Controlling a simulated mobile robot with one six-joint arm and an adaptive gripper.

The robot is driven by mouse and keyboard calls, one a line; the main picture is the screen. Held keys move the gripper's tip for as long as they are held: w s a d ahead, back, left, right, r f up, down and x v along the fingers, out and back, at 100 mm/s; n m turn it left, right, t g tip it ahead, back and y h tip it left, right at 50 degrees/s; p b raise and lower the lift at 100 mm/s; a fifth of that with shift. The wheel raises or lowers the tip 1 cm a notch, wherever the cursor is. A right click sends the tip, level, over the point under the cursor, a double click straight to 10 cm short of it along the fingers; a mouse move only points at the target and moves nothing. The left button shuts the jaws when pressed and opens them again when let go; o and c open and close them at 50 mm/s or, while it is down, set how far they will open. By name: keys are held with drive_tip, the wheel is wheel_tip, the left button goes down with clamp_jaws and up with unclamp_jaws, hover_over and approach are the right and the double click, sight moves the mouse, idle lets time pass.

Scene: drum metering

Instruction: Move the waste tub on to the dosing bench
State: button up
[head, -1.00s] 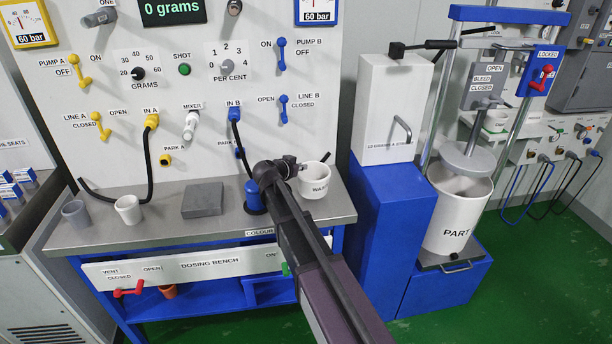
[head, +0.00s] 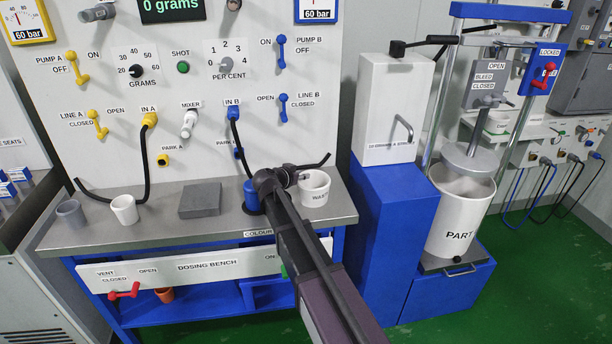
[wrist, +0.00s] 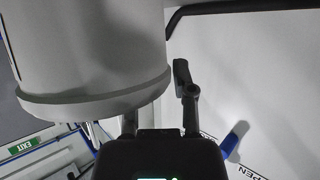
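The waste tub (head: 315,190), a white round tub with dark lettering, is upright at the right end of the dosing bench (head: 170,232). It is on the bench top or barely above it; I cannot tell whether its base touches. My gripper (head: 291,177) is at the tub's upper left rim, closed on its wall. In the wrist view the tub (wrist: 90,50) fills the upper left, its rim towards my gripper (wrist: 158,108). One finger shows beside the wall and the other is partly hidden behind the rim.
A grey block (head: 200,199), a white cup (head: 124,209), a grey cup (head: 71,213) and a blue cylinder (head: 252,195) stand on the bench. A black hose (head: 318,163) runs behind the tub. A blue cabinet (head: 390,240) stands close to the right.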

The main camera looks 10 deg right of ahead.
drive_tip(key=shift+s, duration=0.1)
idle(0.3)
drive_tip(key=p+v, duration=0.4)
drive_tip(key=v, duration=0.8)
drive_tip(key=shift+p, duration=0.35)
drive_tip(key=shift+d+f, duration=0.1)
